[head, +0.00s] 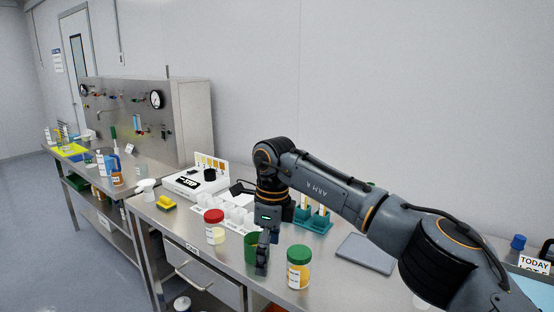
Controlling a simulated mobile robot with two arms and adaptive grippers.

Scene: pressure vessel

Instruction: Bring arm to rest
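My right arm (325,187), grey with orange rings, comes in from the right and reaches across the bench, bending down at the wrist. My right gripper (262,268) points down over the front part of the bench, between a green container (250,246) and a jar with a green lid (299,268). It overlaps the green container's right side in the picture. I cannot tell whether they touch. The fingers are seen edge-on, so their opening is unclear. My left gripper is not in view.
A red-lidded jar (214,227) stands left of the gripper. White holders (238,213) and a teal rack (314,218) stand behind. A grey flat pad (366,253) lies to the right under the arm. A steel panel with gauges (130,118) stands at the far left.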

